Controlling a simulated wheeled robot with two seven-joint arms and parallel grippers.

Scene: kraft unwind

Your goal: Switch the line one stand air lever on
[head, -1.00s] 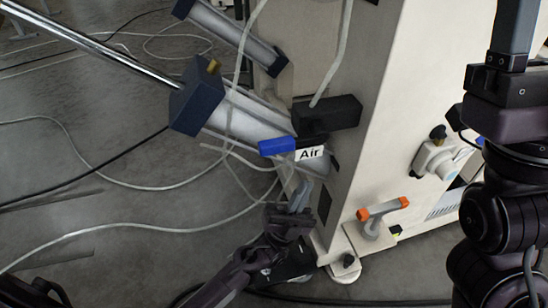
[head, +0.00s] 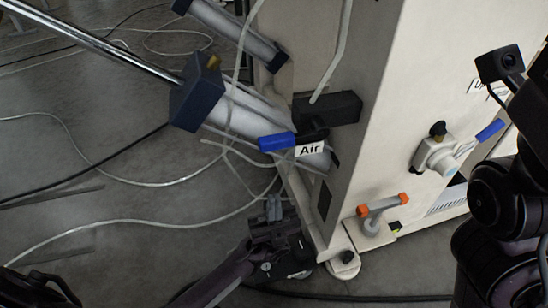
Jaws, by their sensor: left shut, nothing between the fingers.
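The air lever (head: 276,142) has a blue handle that points left from a black valve block on the machine stand. A white label reading "Air" (head: 309,150) sits at its right end. My left gripper (head: 273,207) is shut and empty, below the lever and apart from it, beside the lower left edge of the stand. My right arm comes in at the right edge. Its gripper fingers do not show.
The cream machine stand (head: 370,130) fills the middle. Blue-ended cylinders (head: 197,92) and pale hoses lie to the left. On the right face are a white valve (head: 436,156) with a blue handle and an orange-ended fitting (head: 383,206). Grey floor is open at left.

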